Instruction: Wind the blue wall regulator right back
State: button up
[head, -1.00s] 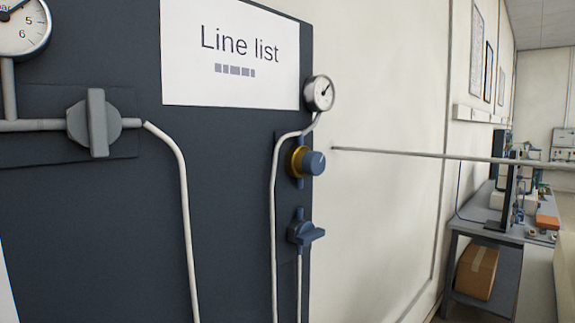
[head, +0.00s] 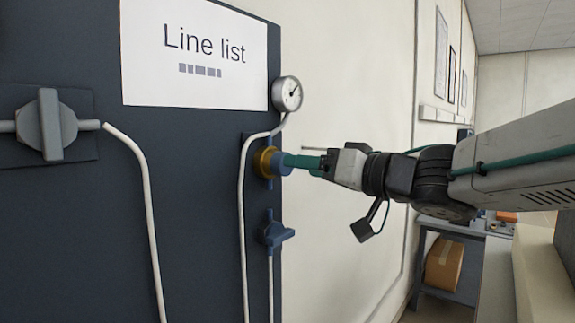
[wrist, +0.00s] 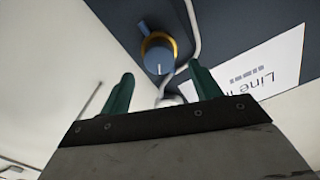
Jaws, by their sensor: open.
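The blue wall regulator (head: 288,161) is a round blue knob with a brass-yellow ring, on the right edge of the dark panel. In the wrist view its knob (wrist: 158,60) faces me, with a white index line pointing to the picture's bottom. My gripper (head: 302,161) comes in from the right, level with the knob, its green fingertips at the knob's face. In the wrist view my gripper (wrist: 162,74) is open, and the knob shows between and beyond the fingertips. I cannot tell whether they touch it. A small round gauge (head: 287,93) sits above the regulator.
A blue lever valve (head: 276,234) is below the regulator, and a white pipe (head: 243,210) runs beside both. A grey valve (head: 45,124) is at left. Bare wall lies right of the panel. A bench (head: 458,232) with a box beneath stands further back.

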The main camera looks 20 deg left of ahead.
jog(key=x, duration=0.5)
jog(key=shift+w+a, duration=0.15)
jog(key=shift+a, duration=0.15)
jog(key=c, duration=1)
